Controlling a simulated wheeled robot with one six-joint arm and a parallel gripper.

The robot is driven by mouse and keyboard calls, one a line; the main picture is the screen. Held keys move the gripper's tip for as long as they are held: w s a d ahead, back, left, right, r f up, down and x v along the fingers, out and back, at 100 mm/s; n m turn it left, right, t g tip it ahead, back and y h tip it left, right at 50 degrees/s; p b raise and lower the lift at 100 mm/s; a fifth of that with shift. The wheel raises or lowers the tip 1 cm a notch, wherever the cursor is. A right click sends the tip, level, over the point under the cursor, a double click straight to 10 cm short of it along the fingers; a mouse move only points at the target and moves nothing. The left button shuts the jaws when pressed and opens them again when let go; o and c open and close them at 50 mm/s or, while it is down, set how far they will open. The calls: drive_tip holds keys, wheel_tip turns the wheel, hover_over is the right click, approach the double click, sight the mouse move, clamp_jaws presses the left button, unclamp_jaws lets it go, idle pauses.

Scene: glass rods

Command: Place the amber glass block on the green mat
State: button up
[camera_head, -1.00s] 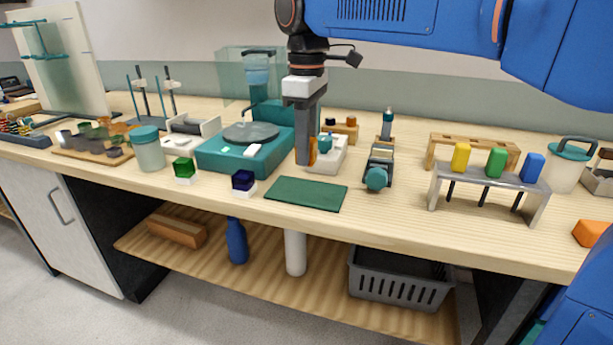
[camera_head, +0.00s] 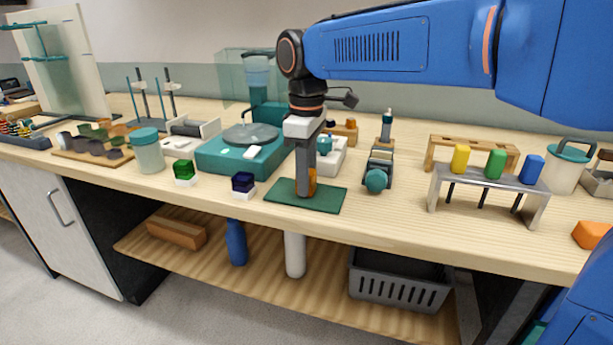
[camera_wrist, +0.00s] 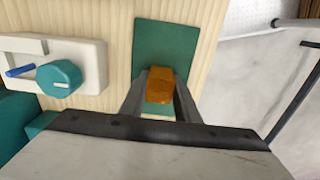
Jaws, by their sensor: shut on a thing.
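The amber glass block (camera_wrist: 162,88) is between the fingers of my gripper (camera_wrist: 160,98), which is shut on it. In the head view the amber block (camera_head: 312,183) shows partly behind a finger of my gripper (camera_head: 305,190), low over the green mat (camera_head: 325,199). In the wrist view the green mat (camera_wrist: 165,45) lies beneath the block and extends beyond it. I cannot tell whether the block touches the mat.
A dark blue block on a white base (camera_head: 243,184) stands left of the mat. A white device with a teal knob (camera_wrist: 60,77) is close by. A teal scale (camera_head: 235,158) stands behind left. The bench's front edge (camera_head: 390,232) is near the mat.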

drive_tip(key=o, duration=0.9)
drive_tip(key=shift+o, duration=0.2)
wheel_tip(320, 180, up, 12)
drive_tip(key=shift+r, duration=0.1)
